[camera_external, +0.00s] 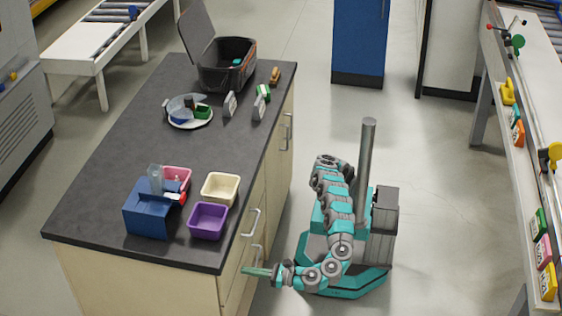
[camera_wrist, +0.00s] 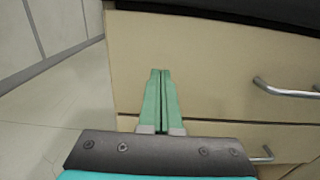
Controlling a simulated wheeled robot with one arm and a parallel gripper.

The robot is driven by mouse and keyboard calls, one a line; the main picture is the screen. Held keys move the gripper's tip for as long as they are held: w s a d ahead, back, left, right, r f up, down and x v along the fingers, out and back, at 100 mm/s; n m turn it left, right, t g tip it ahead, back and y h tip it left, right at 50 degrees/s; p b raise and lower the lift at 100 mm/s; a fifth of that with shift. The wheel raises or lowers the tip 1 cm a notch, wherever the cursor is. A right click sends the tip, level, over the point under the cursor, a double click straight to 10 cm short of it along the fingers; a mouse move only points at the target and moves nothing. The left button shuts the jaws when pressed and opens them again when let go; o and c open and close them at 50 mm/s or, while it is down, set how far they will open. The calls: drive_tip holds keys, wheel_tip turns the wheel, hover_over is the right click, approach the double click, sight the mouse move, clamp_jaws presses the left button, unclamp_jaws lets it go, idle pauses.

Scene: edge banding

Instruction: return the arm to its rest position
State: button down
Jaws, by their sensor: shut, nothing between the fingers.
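My gripper (camera_external: 256,271) is beside the drawer front at the near right corner of the cabinet, low and below the worktop. In the wrist view my gripper (camera_wrist: 160,75) shows two green fingers shut together with nothing between them, pointing at the pale cabinet front (camera_wrist: 215,60). Whether the fingertips touch the cabinet front I cannot tell. My arm is stretched out low from the base toward the cabinet.
The dark worktop (camera_external: 130,130) carries a purple bin (camera_external: 208,221), a cream bin (camera_external: 220,188), a blue box (camera_external: 150,218) and an open black toolbox (camera_external: 228,66). Drawer handles (camera_wrist: 285,90) stick out from the cabinet. The floor (camera_external: 440,190) to the right is clear.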

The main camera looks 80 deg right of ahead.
drive_tip(key=s, duration=0.9)
drive_tip(key=shift+s+b, duration=0.15)
drive_tip(key=shift+b, duration=0.15)
